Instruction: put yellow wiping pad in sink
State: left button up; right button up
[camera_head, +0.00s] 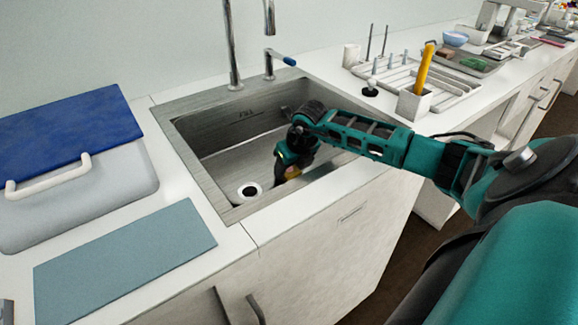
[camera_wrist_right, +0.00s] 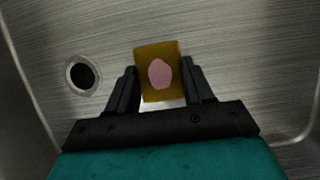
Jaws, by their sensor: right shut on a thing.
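The steel sink (camera_head: 186,150) is set into the white counter, with its drain at the near left of the basin floor. My right gripper (camera_head: 287,176) reaches down inside the basin. It is shut on the yellow wiping pad (camera_head: 292,172), which is mostly hidden by the gripper in the head view. In the right wrist view the pad (camera_wrist_right: 146,60) is a yellow-brown block with a pink patch, held between the two dark fingers (camera_wrist_right: 158,84). The basin floor lies behind it, with the drain to its left. I cannot tell whether the pad touches the floor. My left gripper is out of view.
A tall faucet (camera_head: 233,50) and a blue-tipped lever (camera_head: 283,60) stand behind the basin. A blue-lidded container (camera_head: 70,130) and a flat blue-grey mat (camera_head: 125,262) lie to the left. A drying rack (camera_head: 452,88) and a white holder (camera_head: 413,104) stand to the right.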

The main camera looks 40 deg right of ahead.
jog(key=shift+f, duration=0.1)
jog(key=shift+f, duration=0.15)
jog(key=o, duration=1.1)
jog(key=shift+s+r, duration=0.15)
jog(key=shift+r, duration=0.4)
jog(key=p+v, duration=0.1)
jog(key=v, duration=1)
jog(key=shift+s+a+r, duration=0.1)
jog(key=shift+a, duration=0.1)
